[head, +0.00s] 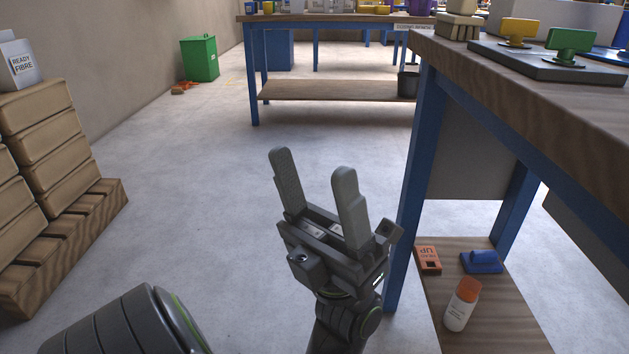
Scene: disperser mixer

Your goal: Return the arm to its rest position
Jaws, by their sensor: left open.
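My left gripper (314,180) is in the lower middle of the head view, over the bare floor. Its two grey fingers point up and away and stand apart, with nothing between them. It is just left of the blue leg of the near workbench (530,105). Part of my left arm shows at the bottom left and below the gripper. My right gripper is not in view.
The near bench carries a dark plate (545,64) with yellow and green handles. Its lower shelf (445,320) holds a white bottle (460,310), an orange block (428,259) and a blue item (482,262). Stacked boxes (45,130) stand left. Floor between is clear.

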